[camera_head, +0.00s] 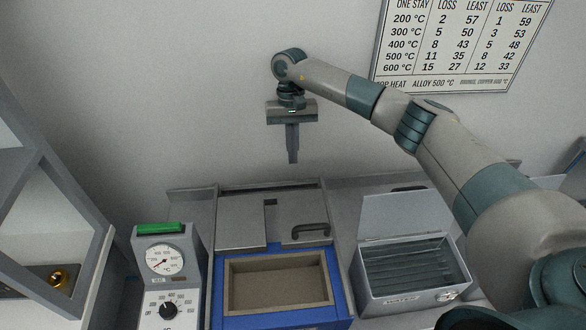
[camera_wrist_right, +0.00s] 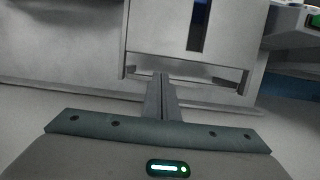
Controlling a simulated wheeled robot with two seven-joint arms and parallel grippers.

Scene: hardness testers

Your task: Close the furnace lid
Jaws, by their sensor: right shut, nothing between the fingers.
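The furnace (camera_head: 341,290) has a blue body, and its beige-lined chamber is uncovered. Its grey lid (camera_head: 240,222) lies behind the chamber opening, with a dark slot in it and a dark handle (camera_head: 310,231) on its right part. My right gripper (camera_head: 293,158) points down, shut and empty, above and behind the lid and apart from it. In the right wrist view, the shut fingers (camera_wrist_right: 161,82) show in front of a grey plate with a slot (camera_wrist_right: 160,38), which looks like the lid. My left gripper is not in view.
A controller (camera_head: 170,275) with a gauge and dial stands left of the furnace. An open grey metal box (camera_head: 395,295) with slats stands to the right. A grey shelf (camera_head: 55,190) is at far left. A temperature chart (camera_head: 460,45) hangs on the wall behind my right arm.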

